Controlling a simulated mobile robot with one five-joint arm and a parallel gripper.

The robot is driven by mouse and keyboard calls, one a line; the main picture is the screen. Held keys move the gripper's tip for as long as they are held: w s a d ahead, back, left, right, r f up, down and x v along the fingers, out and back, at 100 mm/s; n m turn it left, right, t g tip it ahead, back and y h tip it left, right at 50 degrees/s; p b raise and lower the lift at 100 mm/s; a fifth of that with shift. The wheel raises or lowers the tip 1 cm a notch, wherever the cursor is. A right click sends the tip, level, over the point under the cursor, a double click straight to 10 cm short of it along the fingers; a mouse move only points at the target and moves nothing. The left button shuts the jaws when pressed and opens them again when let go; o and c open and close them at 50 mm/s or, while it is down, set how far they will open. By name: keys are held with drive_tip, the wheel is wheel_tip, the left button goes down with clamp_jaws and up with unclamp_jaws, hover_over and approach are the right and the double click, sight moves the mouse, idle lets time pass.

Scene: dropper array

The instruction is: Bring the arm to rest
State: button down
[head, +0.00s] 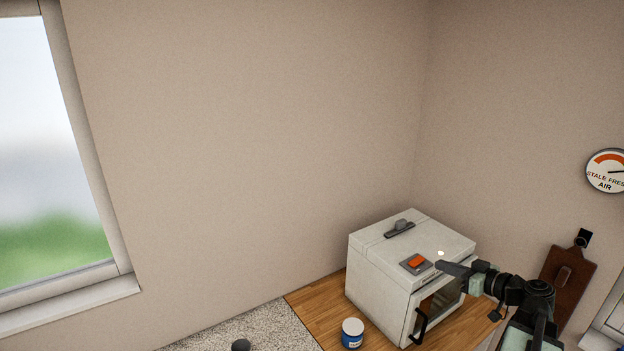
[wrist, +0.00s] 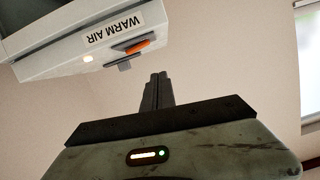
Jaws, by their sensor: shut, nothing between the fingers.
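My gripper (head: 440,265) is at the lower right in the head view, reaching left over the top front edge of a white box-shaped appliance (head: 380,268). Its fingers are shut together and empty. In the wrist view the shut fingers (wrist: 158,80) point up the picture, below the appliance (wrist: 60,45), which carries a "WARM AIR" label (wrist: 115,35). An orange rocker switch (head: 416,261) sits on the appliance's top, close to the fingertips. The switch also shows in the wrist view (wrist: 138,47), with a gap between it and the fingers.
The appliance stands on a wooden counter (head: 312,308). A blue jar with a white lid (head: 352,333) stands in front of it. A dark handle (head: 418,326) sticks out from its glass door. A round air gauge (head: 607,171) hangs on the right wall. A window (head: 50,150) is at left.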

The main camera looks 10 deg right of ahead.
drive_tip(key=a+f+g+b, duration=0.1)
drive_tip(key=a+f, duration=0.1)
drive_tip(key=a, duration=0.1)
drive_tip(key=w+a+f+g+b, duration=0.1)
drive_tip(key=a+f, duration=0.2)
drive_tip(key=w+a+f+g+b, duration=0.1)
drive_tip(key=a+f, duration=0.1)
drive_tip(key=shift+w+a+f+y, duration=0.2)
drive_tip(key=shift+a+f+y, duration=0.2)
drive_tip(key=s+a+f+m+g+h+b, duration=0.1)
drive_tip(key=a+f+g+h+b, duration=0.1)
drive_tip(key=a+f, duration=0.6)
drive_tip(key=s+a+f+m+g+h+b, duration=0.1)
drive_tip(key=s+a+f+g+h+b, duration=0.1)
drive_tip(key=a+f+g+b, duration=0.3)
drive_tip(key=s+a+f+m+g+h+b, duration=0.1)
drive_tip(key=s+a+f+g+h+b, duration=0.1)
drive_tip(key=a+f, duration=0.9)
drive_tip(key=shift+a+g+b, duration=0.5)
drive_tip(key=shift+g+b, duration=0.3)
drive_tip(key=shift+b, duration=0.15)
drive_tip(key=shift+s+a+f+h, duration=0.1)
drive_tip(key=shift+s+a+h, duration=0.1)
drive_tip(key=shift+h, duration=0.2)
drive_tip(key=shift+m, duration=0.3)
